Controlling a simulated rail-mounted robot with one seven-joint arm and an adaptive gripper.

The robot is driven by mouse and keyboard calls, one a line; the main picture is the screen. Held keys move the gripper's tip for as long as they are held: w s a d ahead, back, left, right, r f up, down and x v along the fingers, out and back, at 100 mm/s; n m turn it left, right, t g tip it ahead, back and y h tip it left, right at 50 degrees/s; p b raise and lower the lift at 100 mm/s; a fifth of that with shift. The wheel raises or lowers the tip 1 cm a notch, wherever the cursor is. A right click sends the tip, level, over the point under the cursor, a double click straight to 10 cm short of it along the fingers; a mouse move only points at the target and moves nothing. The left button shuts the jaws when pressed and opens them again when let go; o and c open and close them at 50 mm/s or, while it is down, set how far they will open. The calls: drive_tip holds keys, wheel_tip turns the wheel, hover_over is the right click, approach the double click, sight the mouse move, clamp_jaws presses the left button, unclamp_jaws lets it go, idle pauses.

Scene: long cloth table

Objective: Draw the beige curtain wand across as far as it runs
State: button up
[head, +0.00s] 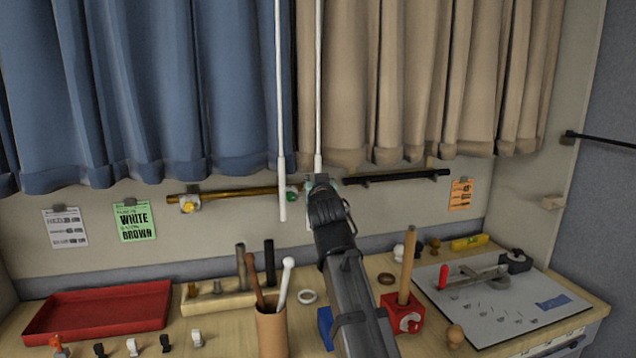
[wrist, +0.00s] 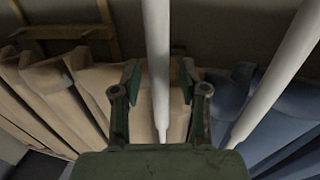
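The beige curtain (head: 430,80) hangs at the right in the head view, and its white wand (head: 318,90) hangs at its left edge. My gripper (head: 322,188) is at the lower part of this wand. In the wrist view the beige curtain's wand (wrist: 158,70) runs between the two fingers of my gripper (wrist: 160,90), with a gap on each side. The fingers are open around it, not closed on it. The wand's lower end is partly hidden by my gripper in the head view.
A second white wand (head: 281,110) hangs close to the left, by the blue curtain (head: 130,90); it also shows in the wrist view (wrist: 275,80). A brass rod (head: 235,194) and black rod (head: 400,177) are on the wall behind. The table below holds a red tray (head: 60,330) and tools.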

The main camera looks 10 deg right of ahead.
drive_tip(key=s+a, duration=0.2)
drive_tip(key=s, duration=1)
drive_tip(key=shift+w, duration=0.1)
